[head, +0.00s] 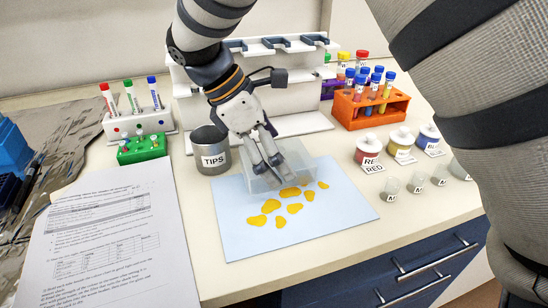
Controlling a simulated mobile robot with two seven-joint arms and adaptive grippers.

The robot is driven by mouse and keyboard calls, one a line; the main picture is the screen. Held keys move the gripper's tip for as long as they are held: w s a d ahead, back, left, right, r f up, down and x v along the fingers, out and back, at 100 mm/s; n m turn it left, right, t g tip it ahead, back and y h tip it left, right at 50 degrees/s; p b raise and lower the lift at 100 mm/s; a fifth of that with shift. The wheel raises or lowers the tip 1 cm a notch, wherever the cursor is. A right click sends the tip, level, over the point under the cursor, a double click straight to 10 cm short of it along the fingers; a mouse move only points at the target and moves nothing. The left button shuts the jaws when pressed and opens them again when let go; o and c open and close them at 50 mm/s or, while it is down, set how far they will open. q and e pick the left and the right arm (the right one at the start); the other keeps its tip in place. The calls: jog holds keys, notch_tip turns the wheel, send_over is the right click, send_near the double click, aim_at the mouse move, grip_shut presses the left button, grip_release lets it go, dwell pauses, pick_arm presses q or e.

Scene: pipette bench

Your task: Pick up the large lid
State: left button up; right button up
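A clear, see-through box-shaped piece (300,166), which looks like the large lid, stands at the back of the light blue sheet (330,222). My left gripper (268,165) reaches down from above, with its fingertips at the left part of this clear piece. The fingers look close together. I cannot tell whether they grip its wall or are only in front of it or inside it. My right arm fills the right side of the head view, and its gripper is out of view.
Yellow blobs (270,207) lie on the blue sheet. A grey TIPS can (212,158) stands close left of my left gripper. A white rack (310,125) is behind. An orange tube rack (368,108) and labelled jars (368,150) are at right. Printed paper (105,240) covers the front left.

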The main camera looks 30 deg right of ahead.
jog(key=c, duration=0.9)
jog(key=shift+c, duration=0.2)
